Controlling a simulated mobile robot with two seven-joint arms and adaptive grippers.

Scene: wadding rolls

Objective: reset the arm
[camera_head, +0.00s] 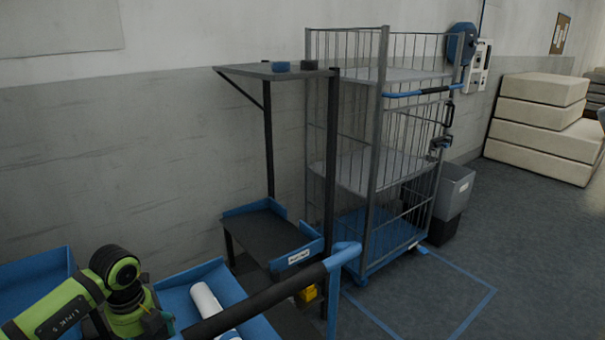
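My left arm (55,312) is green and black and comes in from the lower left corner. It bends at a round joint (115,270) and turns down toward the bottom edge. No fingers of my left gripper can be made out there. My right arm and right gripper do not show. A white roll (207,301) lies in a blue tray (181,302) just right of my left arm, partly hidden by a black bar.
The black bar with a blue end (276,294) crosses above the tray. A dark shelf stand (270,136) and a wire cage trolley (374,160) stand by the wall. A bin (453,192) and stacked pale slabs (540,120) are right. Floor at lower right is clear.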

